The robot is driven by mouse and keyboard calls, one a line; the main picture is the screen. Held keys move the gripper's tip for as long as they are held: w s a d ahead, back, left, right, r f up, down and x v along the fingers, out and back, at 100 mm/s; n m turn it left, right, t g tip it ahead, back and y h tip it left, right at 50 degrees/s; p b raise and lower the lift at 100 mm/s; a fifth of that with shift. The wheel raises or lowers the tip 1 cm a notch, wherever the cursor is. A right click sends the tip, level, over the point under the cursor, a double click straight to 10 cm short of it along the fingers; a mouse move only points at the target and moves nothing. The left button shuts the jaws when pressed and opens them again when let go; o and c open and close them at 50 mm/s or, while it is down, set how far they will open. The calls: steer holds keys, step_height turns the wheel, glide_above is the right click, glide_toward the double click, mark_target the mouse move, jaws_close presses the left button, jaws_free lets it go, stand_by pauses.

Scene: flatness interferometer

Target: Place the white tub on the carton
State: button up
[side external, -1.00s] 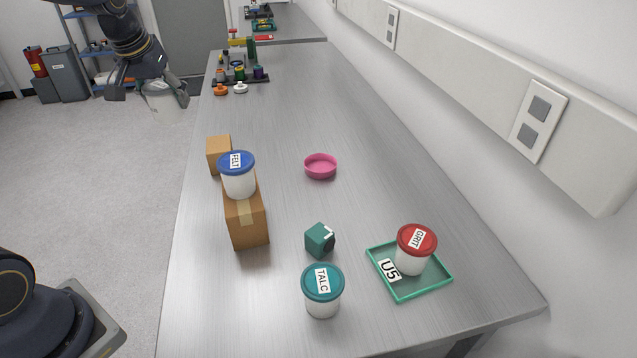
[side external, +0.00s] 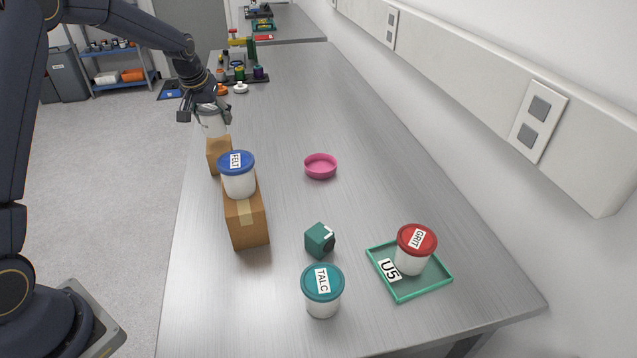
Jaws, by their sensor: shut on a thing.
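My gripper (side external: 207,112) is at the upper left, shut on a white tub (side external: 213,127). The gripper covers the top of the tub. The tub appears upright, just over or behind a small brown carton (side external: 218,158) at the table's left edge. I cannot tell whether its base touches that carton. A larger brown carton (side external: 246,226) stands nearer the camera. A white tub with a blue lid marked FELT (side external: 238,181) stands on it.
A teal-lidded TALC tub (side external: 322,298), a dark green block (side external: 320,240) and a pink dish (side external: 320,168) stand on the table (side external: 350,120). A red-lidded GRIT tub (side external: 413,252) sits in the green U5 tray (side external: 428,287).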

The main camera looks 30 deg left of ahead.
mark_target(216, 127)
steer(key=shift+f, duration=1.6)
steer(key=o, duration=1.2)
steer(key=shift+f, duration=0.1)
